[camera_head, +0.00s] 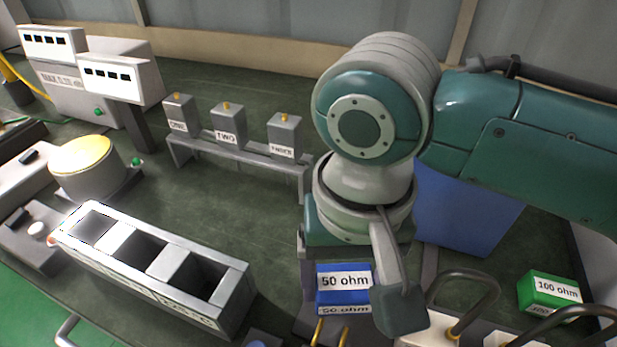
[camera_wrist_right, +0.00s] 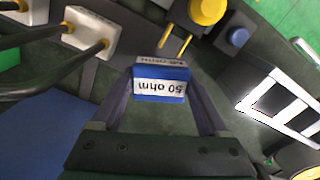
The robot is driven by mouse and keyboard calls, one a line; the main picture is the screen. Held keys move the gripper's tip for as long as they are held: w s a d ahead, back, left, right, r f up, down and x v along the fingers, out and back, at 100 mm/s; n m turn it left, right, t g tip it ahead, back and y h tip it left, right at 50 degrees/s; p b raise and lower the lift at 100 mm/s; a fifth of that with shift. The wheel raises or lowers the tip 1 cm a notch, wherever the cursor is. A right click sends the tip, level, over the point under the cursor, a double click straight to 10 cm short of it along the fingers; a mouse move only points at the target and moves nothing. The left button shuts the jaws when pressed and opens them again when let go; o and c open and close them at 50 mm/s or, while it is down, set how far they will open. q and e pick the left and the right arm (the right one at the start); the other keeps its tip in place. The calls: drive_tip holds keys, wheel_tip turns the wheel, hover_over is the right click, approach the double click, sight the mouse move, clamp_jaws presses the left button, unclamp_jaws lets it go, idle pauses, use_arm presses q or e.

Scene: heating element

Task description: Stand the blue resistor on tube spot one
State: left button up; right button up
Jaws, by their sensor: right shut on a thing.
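The blue resistor (camera_head: 343,283), labelled "50 ohm", is between the fingers of my right gripper (camera_head: 350,290). The wrist view shows the resistor (camera_wrist_right: 160,86) clasped on both sides by the fingers (camera_wrist_right: 160,100). Its height above the table is hard to judge. Three grey blocks with yellow tips stand on a low bench (camera_head: 240,152): one at the left with a hard-to-read label (camera_head: 178,115), "TWO" (camera_head: 227,122) and one at the right (camera_head: 284,136). A silver holder (camera_head: 150,262) with three square compartments lies at the lower left. My left gripper is not in view.
A green "100 ohm" block (camera_head: 550,291) sits at the right near dark curved handles (camera_head: 468,300). A large blue box (camera_head: 470,215) is behind my right arm. A yellow-topped cylinder (camera_head: 82,158) and white meters (camera_head: 120,78) stand left. Table between bench and holder is clear.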

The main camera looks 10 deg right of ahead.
sight(343, 297)
wheel_tip(343, 297, down, 3)
drive_tip(key=shift+b, duration=0.35)
drive_tip(key=shift+f, duration=0.1)
drive_tip(key=shift+f, duration=0.15)
drive_tip(key=o, duration=1.3)
drive_tip(key=shift+o, duration=0.2)
